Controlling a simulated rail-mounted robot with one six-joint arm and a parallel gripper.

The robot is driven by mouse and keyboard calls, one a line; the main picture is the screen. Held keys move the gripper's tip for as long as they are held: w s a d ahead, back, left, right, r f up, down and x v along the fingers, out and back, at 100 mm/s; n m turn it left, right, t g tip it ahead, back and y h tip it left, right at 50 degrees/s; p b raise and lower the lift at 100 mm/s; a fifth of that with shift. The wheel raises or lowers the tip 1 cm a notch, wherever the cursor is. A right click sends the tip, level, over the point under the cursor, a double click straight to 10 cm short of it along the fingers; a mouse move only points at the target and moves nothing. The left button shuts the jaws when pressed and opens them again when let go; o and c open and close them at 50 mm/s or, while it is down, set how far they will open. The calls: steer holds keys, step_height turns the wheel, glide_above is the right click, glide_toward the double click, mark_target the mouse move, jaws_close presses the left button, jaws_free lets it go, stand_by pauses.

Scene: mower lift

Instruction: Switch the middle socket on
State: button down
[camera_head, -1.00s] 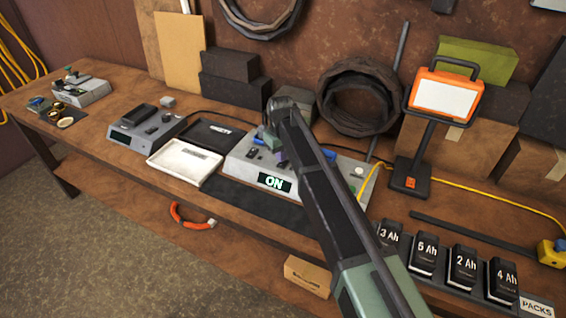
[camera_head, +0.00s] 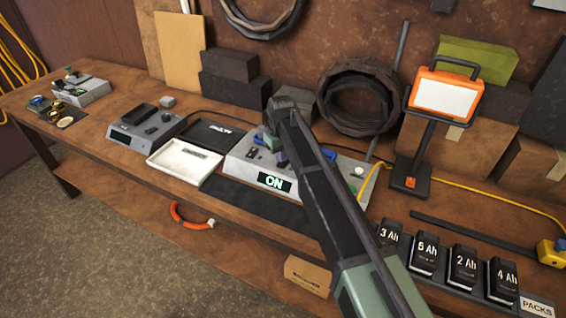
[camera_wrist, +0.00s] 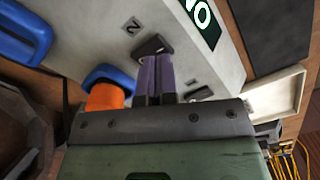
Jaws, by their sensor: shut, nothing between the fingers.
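The grey socket box (camera_head: 240,166) stands on the bench with a display (camera_head: 274,182) reading ON. In the wrist view, the box's panel (camera_wrist: 95,45) carries a label 2 (camera_wrist: 132,26) beside a black switch (camera_wrist: 152,45). My gripper (camera_wrist: 155,62) is shut and empty, its purple fingertips at this switch, apparently touching it. Beside the fingers is a blue socket (camera_wrist: 113,74) with an orange plug (camera_wrist: 105,97) in it. Another blue socket (camera_wrist: 22,35) lies farther left. A second black switch (camera_wrist: 199,94) is partly hidden.
A white tray (camera_head: 161,165), a black tray (camera_head: 226,133) and a grey charger-like device (camera_head: 122,137) stand left of the box. An orange work lamp (camera_head: 413,92) and several battery packs (camera_head: 464,265) are to the right.

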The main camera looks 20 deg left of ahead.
mark_target(281, 165)
steer(key=shift+f+b, duration=1.1)
steer(key=shift+f, duration=0.05)
stand_by(0.3)
step_height(281, 165, up, 7)
steer(key=p, duration=0.7)
steer(key=shift+r, duration=0.1)
